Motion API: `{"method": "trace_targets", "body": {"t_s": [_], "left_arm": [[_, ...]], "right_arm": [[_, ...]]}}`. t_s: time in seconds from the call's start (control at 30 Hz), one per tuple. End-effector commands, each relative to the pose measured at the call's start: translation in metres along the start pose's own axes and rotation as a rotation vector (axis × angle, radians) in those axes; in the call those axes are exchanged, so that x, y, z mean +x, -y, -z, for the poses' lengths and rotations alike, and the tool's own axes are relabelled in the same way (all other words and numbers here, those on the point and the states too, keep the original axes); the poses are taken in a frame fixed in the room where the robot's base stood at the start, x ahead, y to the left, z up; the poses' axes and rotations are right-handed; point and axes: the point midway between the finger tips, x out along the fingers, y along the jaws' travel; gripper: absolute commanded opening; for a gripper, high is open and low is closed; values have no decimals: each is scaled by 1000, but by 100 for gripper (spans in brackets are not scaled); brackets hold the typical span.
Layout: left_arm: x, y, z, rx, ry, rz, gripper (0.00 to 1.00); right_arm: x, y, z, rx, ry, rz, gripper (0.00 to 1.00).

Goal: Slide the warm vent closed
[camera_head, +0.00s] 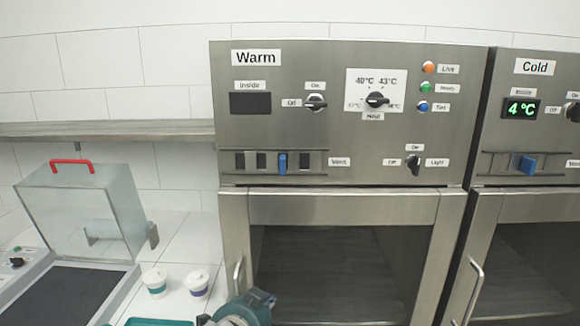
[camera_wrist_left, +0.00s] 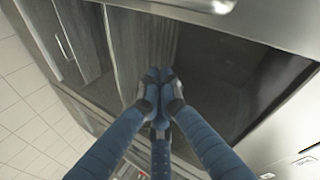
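The warm vent (camera_head: 282,178) is a slotted metal strip on the left of the Warm panel, beside a vent label. Its blue slider tab (camera_head: 282,163) stands near the middle of the strip, with dark slots showing on both sides. My left gripper (camera_head: 240,309) is at the bottom edge of the head view, well below the vent and in front of the warm cabinet. In the left wrist view its blue fingers (camera_wrist_left: 158,84) come together at the tips, with nothing seen between them. The vent cannot be made out in the wrist view. My right gripper is not in view.
The warm cabinet door (camera_head: 340,208) is below the panel, with a handle (camera_head: 239,276) at its left. The Cold unit (camera_head: 535,90) stands to the right. Two small cups (camera_head: 155,283) and a clear box with a red handle (camera_head: 80,215) are at the left. The space before the vent is clear.

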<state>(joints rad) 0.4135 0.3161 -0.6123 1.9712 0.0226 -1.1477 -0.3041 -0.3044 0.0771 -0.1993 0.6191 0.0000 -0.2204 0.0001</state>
Motion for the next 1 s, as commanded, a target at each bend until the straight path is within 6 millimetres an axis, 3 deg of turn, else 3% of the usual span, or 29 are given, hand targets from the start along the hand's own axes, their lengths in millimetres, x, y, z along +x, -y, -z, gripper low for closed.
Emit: {"method": "trace_targets", "body": {"t_s": [0.03,0.2,0.4,0.63,1.0], "left_arm": [[-12,30,36,83,-54,51,0],[-61,93,128,347,-178,199,0],[-118,136,196,598,-253,351,0],[-151,152,225,731,-275,435,0],[-154,154,228,742,-277,442,0]], "right_arm": [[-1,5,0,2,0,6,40],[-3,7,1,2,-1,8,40],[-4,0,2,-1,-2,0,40],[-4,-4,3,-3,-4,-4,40],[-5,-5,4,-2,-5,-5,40]]}}
